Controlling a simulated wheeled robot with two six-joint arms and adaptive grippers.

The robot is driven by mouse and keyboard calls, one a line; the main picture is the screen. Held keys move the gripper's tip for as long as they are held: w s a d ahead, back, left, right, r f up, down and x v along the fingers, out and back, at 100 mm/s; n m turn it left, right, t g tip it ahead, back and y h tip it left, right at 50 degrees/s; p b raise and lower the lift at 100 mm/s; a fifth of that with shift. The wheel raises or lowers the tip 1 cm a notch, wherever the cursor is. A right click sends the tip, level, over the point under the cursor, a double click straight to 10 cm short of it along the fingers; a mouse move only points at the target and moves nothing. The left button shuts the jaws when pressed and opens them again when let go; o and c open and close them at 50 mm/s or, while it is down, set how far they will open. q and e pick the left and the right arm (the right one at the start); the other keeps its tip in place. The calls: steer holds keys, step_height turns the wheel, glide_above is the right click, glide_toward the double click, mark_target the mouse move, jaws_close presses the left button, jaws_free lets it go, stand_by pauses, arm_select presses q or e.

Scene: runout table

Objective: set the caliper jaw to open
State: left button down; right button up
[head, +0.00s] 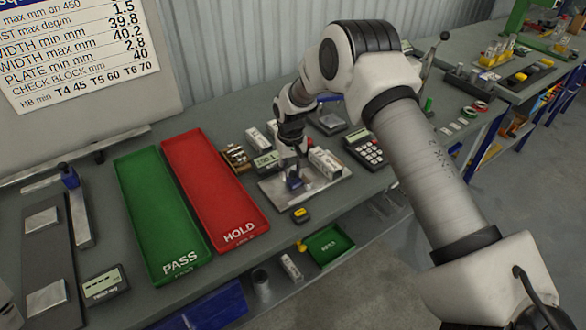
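What looks like the caliper is a flat pale metal plate (329,187) on the bench, with a small blue part (294,182) on it and a grey digital readout (266,161) at its back left. I cannot make out its jaw or how far it is open. My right gripper (294,153) points down over the plate, just above the blue part. Whether it touches that part is unclear. Its dark fingers are too small to tell open from shut. My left gripper is not in view.
A green PASS tray (151,218) and a red HOLD tray (226,205) lie left of the plate. A white box (325,163) and a calculator-like keypad (365,149) stand at its right. Another fixture with a blue knob (68,177) is far left.

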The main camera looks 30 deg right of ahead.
mark_target(292, 173)
steer(key=shift+d, duration=0.15)
steer(key=shift+r, duration=0.1)
step_height(292, 173, up, 12)
stand_by(0.5)
stand_by(0.4)
